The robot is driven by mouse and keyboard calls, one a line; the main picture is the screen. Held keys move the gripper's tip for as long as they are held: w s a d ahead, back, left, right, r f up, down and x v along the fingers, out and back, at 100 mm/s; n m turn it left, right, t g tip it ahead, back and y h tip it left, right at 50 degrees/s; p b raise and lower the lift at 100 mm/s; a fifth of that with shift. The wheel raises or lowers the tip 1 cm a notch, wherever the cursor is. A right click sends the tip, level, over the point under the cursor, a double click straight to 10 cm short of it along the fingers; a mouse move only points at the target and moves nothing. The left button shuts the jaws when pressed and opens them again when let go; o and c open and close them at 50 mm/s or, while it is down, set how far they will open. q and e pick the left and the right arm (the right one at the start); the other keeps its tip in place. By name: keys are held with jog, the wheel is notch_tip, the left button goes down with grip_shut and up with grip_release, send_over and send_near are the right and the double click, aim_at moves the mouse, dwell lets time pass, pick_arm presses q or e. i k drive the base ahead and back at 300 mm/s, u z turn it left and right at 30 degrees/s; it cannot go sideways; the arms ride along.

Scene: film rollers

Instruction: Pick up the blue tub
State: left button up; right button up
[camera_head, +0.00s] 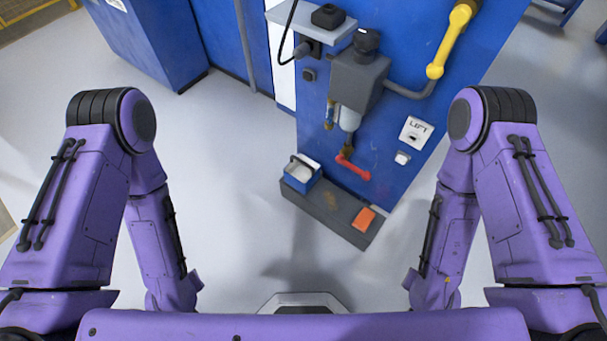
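A small blue tub (301,181) with a pale inside and a thin handle stands on the left end of a low dark ledge (326,206) at the foot of the blue machine. Both of my purple arms hang down at the sides, left and right of the picture. My grippers are not visible; the forearms run down behind my own body at the bottom edge. Nothing of mine touches the tub.
An orange block (364,219) lies on the right end of the ledge. Above it, the blue machine panel (400,120) carries a red handle (352,167), a grey box (358,80) and a yellow lever (450,40). The grey floor (235,150) left of the ledge is clear.

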aim_at(302, 173)
jog(key=z, duration=0.3)
jog(key=k, duration=0.35)
jog(key=z, duration=2.7)
jog(key=i, duration=0.1)
jog(key=u, duration=1.85)
jog(key=i, duration=0.7)
jog(key=u, duration=0.95)
jog(key=i, duration=0.25)
jog(key=u, duration=0.2)
